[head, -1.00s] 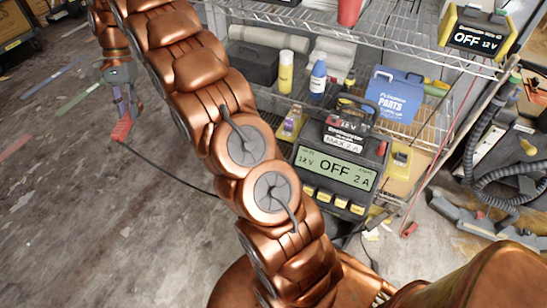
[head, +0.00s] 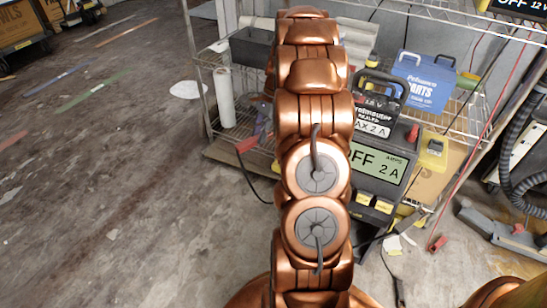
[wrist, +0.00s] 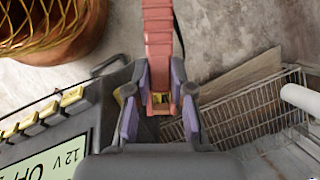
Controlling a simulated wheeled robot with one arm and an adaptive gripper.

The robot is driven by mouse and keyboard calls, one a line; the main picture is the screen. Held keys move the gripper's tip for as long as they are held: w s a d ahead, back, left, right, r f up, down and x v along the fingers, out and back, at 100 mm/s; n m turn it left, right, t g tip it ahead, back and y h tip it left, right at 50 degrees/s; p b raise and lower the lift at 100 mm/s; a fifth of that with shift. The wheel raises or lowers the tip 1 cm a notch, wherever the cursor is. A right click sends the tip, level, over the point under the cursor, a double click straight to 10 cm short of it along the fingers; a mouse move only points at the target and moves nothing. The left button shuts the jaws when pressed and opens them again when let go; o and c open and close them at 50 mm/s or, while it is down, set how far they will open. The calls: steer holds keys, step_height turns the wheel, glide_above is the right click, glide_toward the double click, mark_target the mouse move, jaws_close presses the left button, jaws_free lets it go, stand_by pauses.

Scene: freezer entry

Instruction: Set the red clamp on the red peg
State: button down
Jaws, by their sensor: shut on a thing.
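My gripper (head: 262,125) is partly hidden behind my arm in the head view. In the wrist view, my gripper (wrist: 161,95) has its purple-padded fingers closed around the red clamp (wrist: 158,38), which extends up out of the picture. The red clamp (head: 246,145) also shows in the head view, left of my arm and above the floor, with a black cable hanging from it. A small red piece that may be the red peg (head: 413,133) stands by the upper right of the charger (head: 378,165). It is well to the right of the gripper, apart from the clamp.
A wire shelf (head: 465,125) holds a blue parts box (head: 424,80) and a black-handled battery (head: 375,105). A white roll (head: 225,97) stands left of the gripper. Another red tip (head: 437,243) lies low at right, beneath a thin red cable. The floor at left is mostly clear.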

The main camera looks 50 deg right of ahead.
steer(key=shift+m, duration=0.6)
steer(key=s+d+f, duration=0.1)
steer(key=s+f+b, duration=0.1)
steer(key=s+d+f, duration=0.1)
steer(key=f, duration=0.1)
steer(key=shift+s+d+b, duration=0.2)
steer(key=shift+d+b, duration=0.1)
steer(key=shift+a+r+p, duration=0.1)
steer(key=shift+p, duration=0.65)
steer(key=shift+f+p, duration=0.3)
steer(key=shift+f, duration=1.9)
steer(key=shift+p, duration=1.5)
steer(key=shift+f+p, duration=0.4)
steer(key=shift+f, duration=0.95)
steer(key=c, duration=0.9)
jaws_free()
